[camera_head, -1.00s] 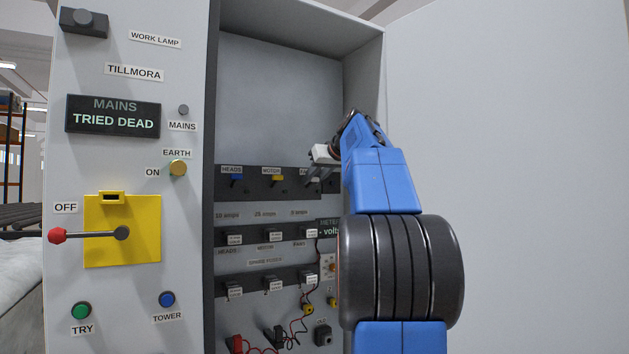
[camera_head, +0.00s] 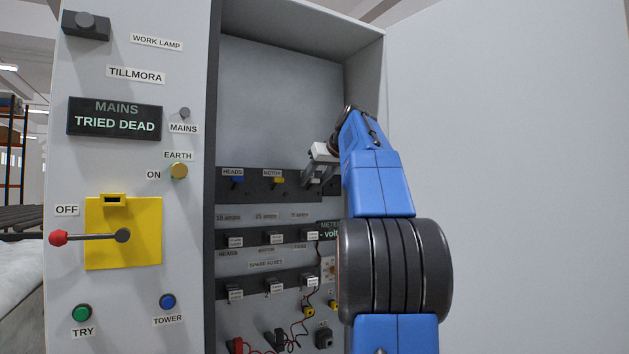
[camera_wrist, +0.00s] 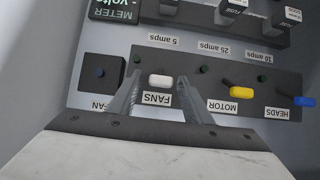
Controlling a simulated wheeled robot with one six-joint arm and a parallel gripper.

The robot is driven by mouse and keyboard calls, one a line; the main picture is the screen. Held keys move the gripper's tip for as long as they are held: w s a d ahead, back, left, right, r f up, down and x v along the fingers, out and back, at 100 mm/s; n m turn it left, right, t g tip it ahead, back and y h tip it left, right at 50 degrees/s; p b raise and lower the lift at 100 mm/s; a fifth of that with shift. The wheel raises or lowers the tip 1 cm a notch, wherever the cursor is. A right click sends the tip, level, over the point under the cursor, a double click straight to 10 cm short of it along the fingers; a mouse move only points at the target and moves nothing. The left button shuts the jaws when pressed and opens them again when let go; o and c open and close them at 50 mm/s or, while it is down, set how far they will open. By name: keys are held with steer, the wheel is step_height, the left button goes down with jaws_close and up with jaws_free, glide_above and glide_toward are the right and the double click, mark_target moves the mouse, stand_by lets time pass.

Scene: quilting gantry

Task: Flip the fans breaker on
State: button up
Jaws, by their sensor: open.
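The fans breaker (camera_wrist: 160,81) is a white toggle above its FANS label in the wrist view, at the end of the breaker row. In the head view my arm and gripper mostly cover it. My gripper (camera_wrist: 159,78) is open, with one finger on each side of the white toggle; I cannot tell whether either touches it. In the head view my gripper (camera_head: 318,178) reaches into the cabinet at the right end of the breaker strip (camera_head: 258,193). Whether the toggle is on or off is unclear.
The yellow motor breaker (camera_wrist: 241,92) and blue heads breaker (camera_wrist: 304,101) sit beside the fans breaker. A dark FAN box (camera_wrist: 101,74) lies on the other side. Fuse rows (camera_head: 265,237) and leads are below. The cabinet's side panel (camera_head: 365,80) stands close to my arm.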

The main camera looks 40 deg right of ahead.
steer(key=v, duration=1.7)
steer(key=shift+a, duration=0.15)
steer(key=a+f+g+y, duration=0.2)
steer(key=a+f+g, duration=0.1)
steer(key=a+f, duration=2.05)
steer(key=s+a+f+n+g, duration=0.1)
steer(key=s+a+f, duration=0.3)
steer(key=f, duration=0.9)
steer(key=s+a+f+g, duration=0.1)
steer(key=s+a+f, duration=0.4)
steer(key=f, duration=0.8)
steer(key=s+a+f+n+g, duration=0.1)
steer(key=s+a+f, duration=0.4)
steer(key=s+f, duration=0.4)
step_height(320, 180, down, 4)
steer(key=shift+f+n+y, duration=0.2)
steer(key=shift+n+y, duration=0.1)
steer(key=shift+s, duration=0.1)
steer(key=shift+c, duration=0.3)
